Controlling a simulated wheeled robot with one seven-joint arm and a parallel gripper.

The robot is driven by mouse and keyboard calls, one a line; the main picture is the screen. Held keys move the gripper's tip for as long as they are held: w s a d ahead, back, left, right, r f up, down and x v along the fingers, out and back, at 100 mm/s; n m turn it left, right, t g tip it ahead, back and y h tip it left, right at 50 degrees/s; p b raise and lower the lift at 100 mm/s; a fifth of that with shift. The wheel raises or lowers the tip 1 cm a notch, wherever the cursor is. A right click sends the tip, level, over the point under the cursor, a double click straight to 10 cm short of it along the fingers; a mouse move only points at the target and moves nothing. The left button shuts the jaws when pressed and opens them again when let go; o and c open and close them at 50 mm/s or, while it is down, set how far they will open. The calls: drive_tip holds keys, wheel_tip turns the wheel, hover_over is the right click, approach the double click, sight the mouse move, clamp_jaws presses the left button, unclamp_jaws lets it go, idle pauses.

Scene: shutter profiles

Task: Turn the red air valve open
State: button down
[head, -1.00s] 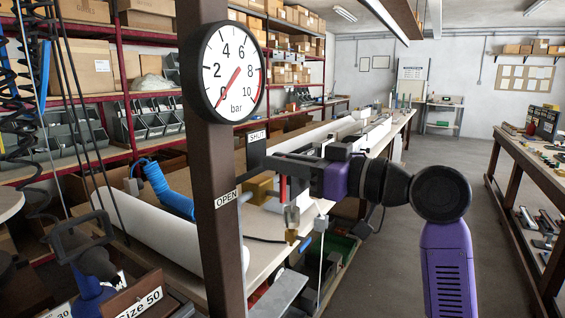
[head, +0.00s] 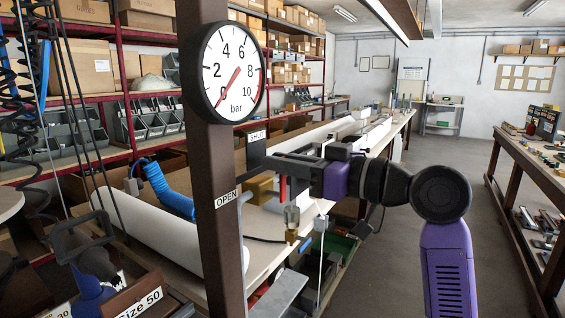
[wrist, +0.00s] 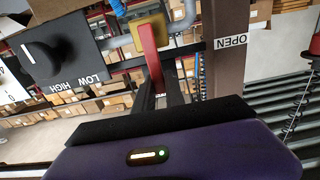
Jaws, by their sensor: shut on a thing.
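The red air valve's handle (wrist: 151,50) shows in the wrist view as a red lever running from a brass-coloured fitting (wrist: 151,33) down to my gripper. In the head view a strip of red (head: 283,189) shows just below my gripper (head: 277,166), which reaches left towards the brown post. My gripper is shut on the red handle; its fingertips partly hide the grip. An OPEN label (head: 226,199) is on the post, and a SHUT label (head: 256,136) sits higher, behind it. The OPEN label also shows in the wrist view (wrist: 229,41), right of the handle.
A round bar gauge (head: 224,71) on the brown post (head: 217,165) has its red needle near 0. In the wrist view a black LOW/HIGH knob (wrist: 42,58) is left of the handle. A long workbench (head: 262,222) stands behind; the aisle floor (head: 420,180) at right is clear.

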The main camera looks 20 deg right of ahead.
drive_tip(key=shift+a, duration=0.1)
drive_tip(key=s+a+f+n+b, duration=0.1)
drive_tip(key=n+b, duration=0.2)
drive_tip(key=s+a+f+n+b, duration=0.1)
drive_tip(key=n+b, duration=0.3)
drive_tip(key=s+a+f+n+b, duration=0.1)
drive_tip(key=a+n+b, duration=0.1)
drive_tip(key=n+b, duration=0.1)
drive_tip(key=shift+f+n+b, duration=0.1)
drive_tip(key=shift+n+b, duration=0.2)
drive_tip(key=shift+b, duration=0.35)
drive_tip(key=shift+s+a+f+n+b, duration=0.2)
drive_tip(key=shift+f+n+b, duration=0.4)
drive_tip(key=shift+n+b, duration=0.6)
drive_tip(key=shift+s+a+f+n+b, duration=0.15)
drive_tip(key=shift+f+n+b, duration=0.4)
drive_tip(key=shift+n+b, duration=0.65)
drive_tip(key=shift+s+a+f+n+b, duration=0.15)
drive_tip(key=shift+f+n+b, duration=0.45)
drive_tip(key=shift+n+b, duration=0.6)
drive_tip(key=shift+w, duration=0.1)
drive_tip(key=c, duration=1.4)
unclamp_jaws()
